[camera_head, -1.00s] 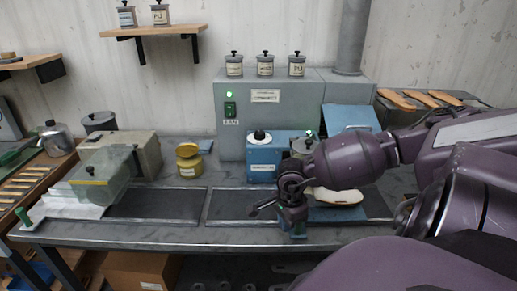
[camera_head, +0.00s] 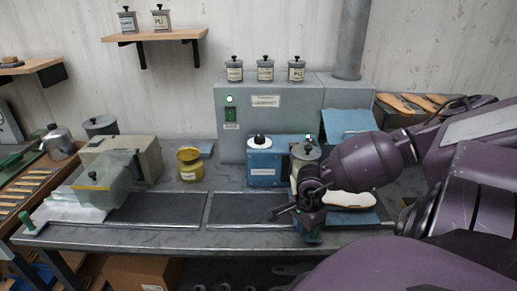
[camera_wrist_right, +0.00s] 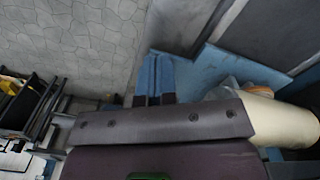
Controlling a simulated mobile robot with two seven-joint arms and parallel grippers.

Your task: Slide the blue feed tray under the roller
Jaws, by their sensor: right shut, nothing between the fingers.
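The blue feed tray (camera_head: 352,218) lies on the right part of the bench with a cream sole (camera_head: 350,199) on it. The tray (camera_wrist_right: 222,68) and sole (camera_wrist_right: 284,126) also show in the right wrist view. My right gripper (camera_head: 312,237) is low at the tray's left front side, partly hiding it. In the wrist view its blue fingertips (camera_wrist_right: 157,62) are together, empty, beside the tray's edge; contact is unclear. The roller cannot be made out clearly. My left gripper is out of view.
A yellow pot (camera_head: 190,165) stands farther left. A clear cover (camera_head: 95,190) sits at the left. The dark panel (camera_head: 160,208) in the bench is clear.

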